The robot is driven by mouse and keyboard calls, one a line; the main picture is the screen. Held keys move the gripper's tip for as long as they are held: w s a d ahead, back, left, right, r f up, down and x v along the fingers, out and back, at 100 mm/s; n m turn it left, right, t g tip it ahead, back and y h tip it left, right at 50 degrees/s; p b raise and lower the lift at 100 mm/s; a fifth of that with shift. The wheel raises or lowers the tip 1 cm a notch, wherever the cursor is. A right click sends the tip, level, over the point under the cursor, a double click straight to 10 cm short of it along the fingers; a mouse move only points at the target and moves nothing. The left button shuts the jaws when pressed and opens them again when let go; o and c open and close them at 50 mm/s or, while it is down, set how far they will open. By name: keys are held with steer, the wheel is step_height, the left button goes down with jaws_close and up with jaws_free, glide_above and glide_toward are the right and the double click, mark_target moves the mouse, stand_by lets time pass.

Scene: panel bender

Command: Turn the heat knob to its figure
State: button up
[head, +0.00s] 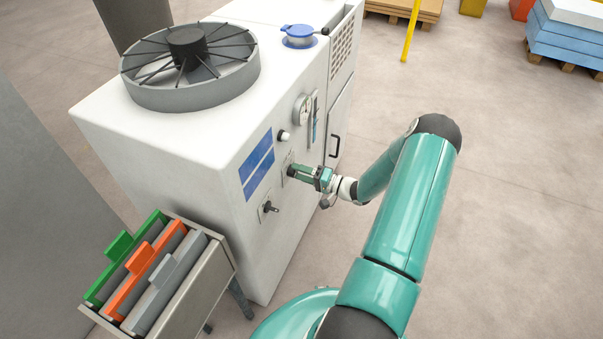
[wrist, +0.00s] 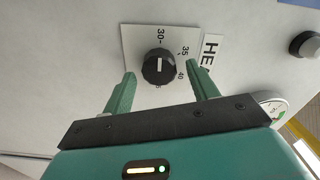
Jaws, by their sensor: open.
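The heat knob (wrist: 159,67) is a round black dial with a white pointer line, on a white plate (wrist: 135,38) marked with figures including 30, 35 and 40. Part of a label reading "HE" (wrist: 210,50) stands beside the plate. In the wrist view my gripper (wrist: 160,85) is open, its two green fingers on either side of the knob with gaps to it. The pointer line runs roughly up and down in the picture.
A rack with green, orange and grey pieces (head: 150,270) stands at lower left.

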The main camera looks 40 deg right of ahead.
steer(key=v, duration=1.3)
steer(key=shift+s+d, duration=0.25)
steer(key=shift+s, duration=0.05)
steer(key=shift+c, duration=0.2)
stand_by(0.5)
